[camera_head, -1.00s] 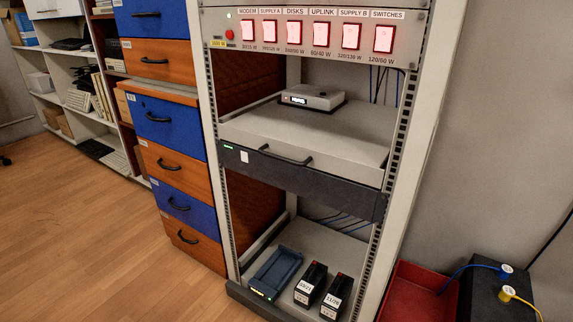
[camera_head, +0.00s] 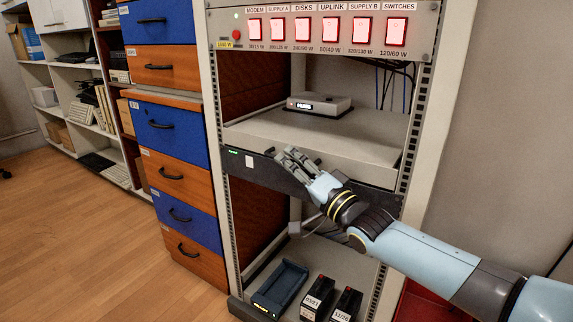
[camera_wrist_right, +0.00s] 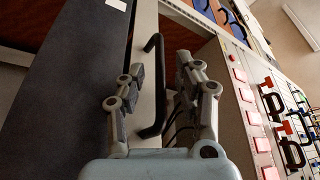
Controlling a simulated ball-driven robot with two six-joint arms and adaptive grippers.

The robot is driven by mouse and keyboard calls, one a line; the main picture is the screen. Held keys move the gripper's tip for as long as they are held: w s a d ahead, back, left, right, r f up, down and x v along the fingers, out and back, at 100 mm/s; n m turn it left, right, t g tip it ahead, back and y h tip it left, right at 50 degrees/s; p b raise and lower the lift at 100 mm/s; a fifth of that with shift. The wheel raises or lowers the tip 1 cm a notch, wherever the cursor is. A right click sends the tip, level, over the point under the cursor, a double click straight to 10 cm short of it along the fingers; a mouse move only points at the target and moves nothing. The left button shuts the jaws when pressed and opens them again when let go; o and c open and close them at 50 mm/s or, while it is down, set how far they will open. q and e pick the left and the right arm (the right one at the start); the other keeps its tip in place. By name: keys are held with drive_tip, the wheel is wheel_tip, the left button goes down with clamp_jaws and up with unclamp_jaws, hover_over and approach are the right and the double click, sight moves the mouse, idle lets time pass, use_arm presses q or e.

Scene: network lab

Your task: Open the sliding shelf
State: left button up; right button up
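My right gripper (camera_head: 287,158) is in front of the panel and hides the handle in the head view. In the right wrist view the black bar handle (camera_wrist_right: 152,115) runs between the two spread fingers of the gripper (camera_wrist_right: 162,72). The fingers are open, with gaps to the handle on both sides. My left gripper is out of view.
A small grey device (camera_head: 319,105) with a lit display sits on the shelf. Above is a panel of lit red switches (camera_head: 330,29). Below, a blue tray (camera_head: 280,284) and two black battery packs (camera_head: 318,297) lie on the rack floor. Blue and orange drawers (camera_head: 170,130) stand left.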

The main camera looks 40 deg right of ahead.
drive_tip(key=shift+x, duration=1)
drive_tip(key=shift+c, duration=0.2)
clamp_jaws()
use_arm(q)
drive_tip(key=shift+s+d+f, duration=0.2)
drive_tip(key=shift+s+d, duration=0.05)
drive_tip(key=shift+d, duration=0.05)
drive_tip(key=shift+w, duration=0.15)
